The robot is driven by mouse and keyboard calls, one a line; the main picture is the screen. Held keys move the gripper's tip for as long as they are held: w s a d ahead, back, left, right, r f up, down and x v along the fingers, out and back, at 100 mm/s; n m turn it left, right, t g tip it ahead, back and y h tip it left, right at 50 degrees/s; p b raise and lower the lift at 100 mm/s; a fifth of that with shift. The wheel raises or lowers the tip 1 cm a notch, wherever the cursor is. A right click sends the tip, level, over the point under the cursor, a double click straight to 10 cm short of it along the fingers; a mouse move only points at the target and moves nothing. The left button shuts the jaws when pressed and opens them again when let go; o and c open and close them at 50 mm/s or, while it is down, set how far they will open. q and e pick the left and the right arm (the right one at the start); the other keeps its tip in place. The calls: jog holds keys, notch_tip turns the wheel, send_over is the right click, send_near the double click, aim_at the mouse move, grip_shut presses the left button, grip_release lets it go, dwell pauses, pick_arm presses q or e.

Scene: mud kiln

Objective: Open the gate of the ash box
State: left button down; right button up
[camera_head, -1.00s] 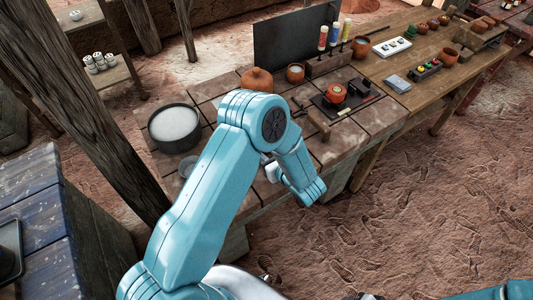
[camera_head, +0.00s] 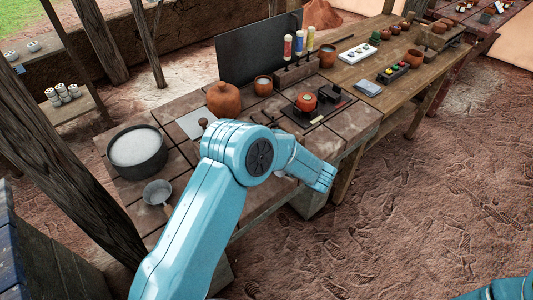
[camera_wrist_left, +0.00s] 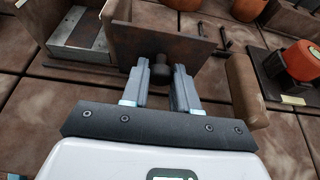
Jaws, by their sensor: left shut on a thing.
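In the left wrist view my left gripper (camera_wrist_left: 159,85) is shut on a dark round knob (camera_wrist_left: 160,66). The knob sticks out from a rusty brown upright plate (camera_wrist_left: 190,48), which looks like the gate of the ash box. What lies behind the plate is mostly hidden, and I cannot tell how far it stands open. In the head view my blue left arm reaches over the tiled bench and hides its own gripper and the gate. My right gripper is not in view.
In the left wrist view a wooden handle (camera_wrist_left: 244,90) lies close right of the fingers and a metal tray-like piece (camera_wrist_left: 82,36) lies left. On the bench (camera_head: 350,122) stand a grey pot (camera_head: 137,150), a small pan (camera_head: 158,192) and an orange jar (camera_head: 223,99).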

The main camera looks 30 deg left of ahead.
pick_arm(q)
jog(key=c, duration=0.9)
grip_release()
jog(key=shift+s, duration=0.15)
jog(key=shift+o, duration=0.2)
jog(key=b+v, duration=0.1)
jog(key=v, duration=1.5)
jog(key=shift+r+b, duration=0.2)
jog(key=shift+b, duration=0.15)
